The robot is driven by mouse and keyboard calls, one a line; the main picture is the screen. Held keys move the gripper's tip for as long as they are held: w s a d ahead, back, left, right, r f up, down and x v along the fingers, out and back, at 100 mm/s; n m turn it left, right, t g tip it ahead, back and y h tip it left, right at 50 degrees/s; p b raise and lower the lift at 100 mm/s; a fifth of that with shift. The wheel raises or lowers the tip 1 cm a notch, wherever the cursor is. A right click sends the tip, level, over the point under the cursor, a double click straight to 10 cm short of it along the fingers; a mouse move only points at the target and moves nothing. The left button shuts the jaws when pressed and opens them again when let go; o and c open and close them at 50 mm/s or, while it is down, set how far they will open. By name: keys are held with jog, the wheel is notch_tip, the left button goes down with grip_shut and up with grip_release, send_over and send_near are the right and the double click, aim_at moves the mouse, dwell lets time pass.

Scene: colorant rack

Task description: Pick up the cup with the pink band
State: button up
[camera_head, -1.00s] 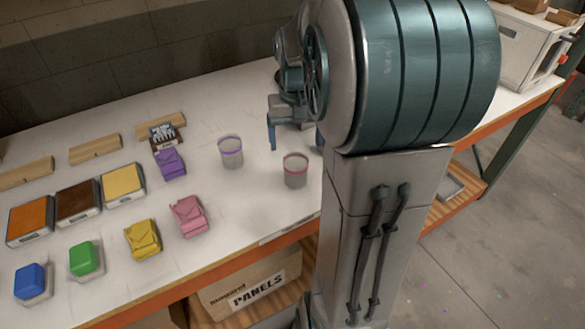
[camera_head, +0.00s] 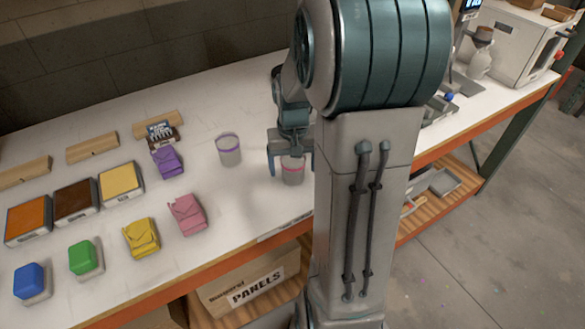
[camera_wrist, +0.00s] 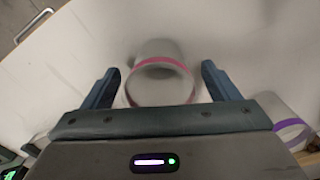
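The cup with the pink band (camera_head: 293,172) stands upright on the white table. It also shows in the wrist view (camera_wrist: 160,84), between the fingers. My gripper (camera_head: 291,166) is open above and around this cup, one finger on each side, with a visible gap on both sides in the wrist view (camera_wrist: 158,85). The cup's upper part is partly hidden by my gripper in the head view. A cup with a purple band (camera_head: 229,150) stands to the left, and also shows at the right edge of the wrist view (camera_wrist: 291,126).
Left of the cups lie a purple packet (camera_head: 167,160), a pink packet (camera_head: 187,214) and a yellow packet (camera_head: 141,238). Blue (camera_head: 30,280) and green (camera_head: 84,258) blocks lie farther left. The white table (camera_head: 235,205) is clear in front of the cups.

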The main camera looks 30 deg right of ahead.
jog(key=c, duration=0.9)
jog(key=shift+c, duration=0.2)
jog(key=shift+r, duration=0.1)
jog(key=shift+r, duration=0.6)
notch_tip(320, 180, up, 3)
jog(key=shift+f, duration=0.1)
jog(key=w+d+r, duration=0.2)
jog(key=d+r, duration=0.4)
jog(key=d, duration=0.5)
jog(key=shift+w+d+r+b, duration=0.2)
jog(key=shift+w+r+b, duration=0.05)
jog(key=shift+r+b, duration=0.15)
